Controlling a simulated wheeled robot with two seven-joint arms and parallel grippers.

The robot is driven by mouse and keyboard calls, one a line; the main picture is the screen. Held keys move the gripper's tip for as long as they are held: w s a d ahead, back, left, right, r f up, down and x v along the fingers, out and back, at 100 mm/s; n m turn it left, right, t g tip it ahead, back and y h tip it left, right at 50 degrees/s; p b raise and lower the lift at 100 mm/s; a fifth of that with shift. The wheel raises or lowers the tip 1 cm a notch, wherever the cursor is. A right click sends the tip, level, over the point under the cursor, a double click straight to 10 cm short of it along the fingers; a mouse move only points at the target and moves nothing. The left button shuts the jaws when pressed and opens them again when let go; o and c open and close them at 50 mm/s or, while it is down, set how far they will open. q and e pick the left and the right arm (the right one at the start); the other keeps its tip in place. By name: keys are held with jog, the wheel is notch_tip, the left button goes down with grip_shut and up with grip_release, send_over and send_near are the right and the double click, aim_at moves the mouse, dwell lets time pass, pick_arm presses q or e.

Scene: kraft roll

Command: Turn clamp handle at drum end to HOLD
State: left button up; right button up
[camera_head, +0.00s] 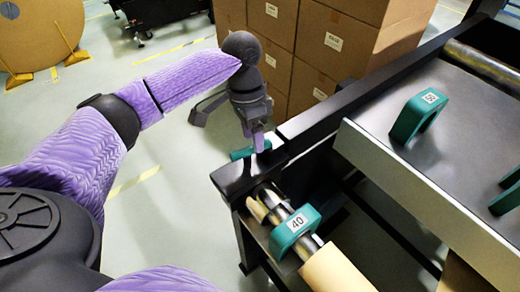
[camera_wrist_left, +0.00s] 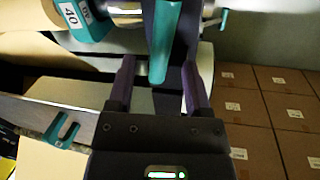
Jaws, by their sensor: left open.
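The clamp handle, a teal bar, shows as a small part in the head view (camera_head: 241,153), at the end of the black frame. In the left wrist view the teal handle (camera_wrist_left: 164,42) points down between the two fingers. My left gripper (camera_head: 258,143) is open above the frame's end; it also shows in the left wrist view (camera_wrist_left: 160,88), with the handle's lower end between its fingers and no clear grip on it. A teal collar marked 40 (camera_head: 295,228) sits on the metal shaft beside the kraft roll (camera_head: 338,270). No HOLD mark is readable. My right gripper is not in view.
The black frame (camera_head: 330,105) runs up to the right. A dark tray surface (camera_head: 450,150) carries a teal piece marked 59 (camera_head: 418,116) and another teal piece (camera_head: 507,198). Stacked cardboard boxes (camera_head: 335,45) stand behind. Floor left of the frame is open.

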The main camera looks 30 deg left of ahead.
pick_arm(q)
jog(key=f, duration=0.3)
jog(key=f+b, duration=0.1)
jog(key=f, duration=0.1)
jog(key=shift+s+d, duration=0.2)
jog(key=shift+d, duration=0.2)
jog(key=shift+f, duration=0.25)
jog(key=shift+c, duration=0.3)
